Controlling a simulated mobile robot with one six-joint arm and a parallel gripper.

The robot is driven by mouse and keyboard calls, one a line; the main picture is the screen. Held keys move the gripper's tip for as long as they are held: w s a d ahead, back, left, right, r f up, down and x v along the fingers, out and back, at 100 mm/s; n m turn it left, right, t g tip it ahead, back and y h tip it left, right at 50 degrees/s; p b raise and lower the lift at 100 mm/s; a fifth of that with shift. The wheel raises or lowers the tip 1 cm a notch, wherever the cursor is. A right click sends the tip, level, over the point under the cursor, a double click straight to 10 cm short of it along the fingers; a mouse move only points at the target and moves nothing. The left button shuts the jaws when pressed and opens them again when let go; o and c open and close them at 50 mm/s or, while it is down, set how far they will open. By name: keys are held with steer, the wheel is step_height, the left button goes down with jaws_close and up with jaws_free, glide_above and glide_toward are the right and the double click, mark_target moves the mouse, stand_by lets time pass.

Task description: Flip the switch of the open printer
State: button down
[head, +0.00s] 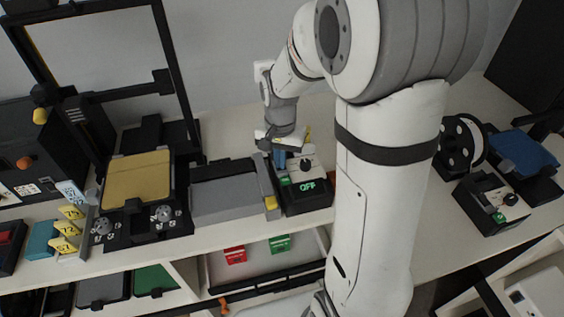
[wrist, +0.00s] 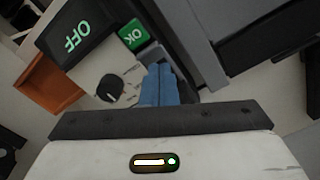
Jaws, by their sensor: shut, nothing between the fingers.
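The open-frame printer (head: 138,180) stands on the left of the bench, with a yellow bed and a tall black frame. A grey block lies between it and a control box (head: 306,198), whose screen reads OFF in green. My gripper (head: 280,158) is over the left part of this box.
A grey block (head: 232,196) is left of the control box. At right are a second control box (head: 490,204), a black spool (head: 460,145) and a blue-bed printer (head: 524,150). Yellow numbered tags (head: 68,228) stand at left.

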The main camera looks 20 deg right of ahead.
step_height(320, 180, up, 7)
steer(key=p, duration=0.4)
steer(key=shift+f, duration=0.15)
stand_by(0.4)
steer(key=s+r+n+t, duration=0.1)
steer(key=s+r+n, duration=0.2)
steer(key=s, duration=0.5)
steer(key=s+r+n+t, duration=0.2)
steer(key=s+r+n, duration=0.1)
steer(key=s+r, duration=0.3)
steer(key=shift+s+d+r, duration=0.3)
steer(key=shift+s+d, duration=0.05)
steer(key=shift+s, duration=0.8)
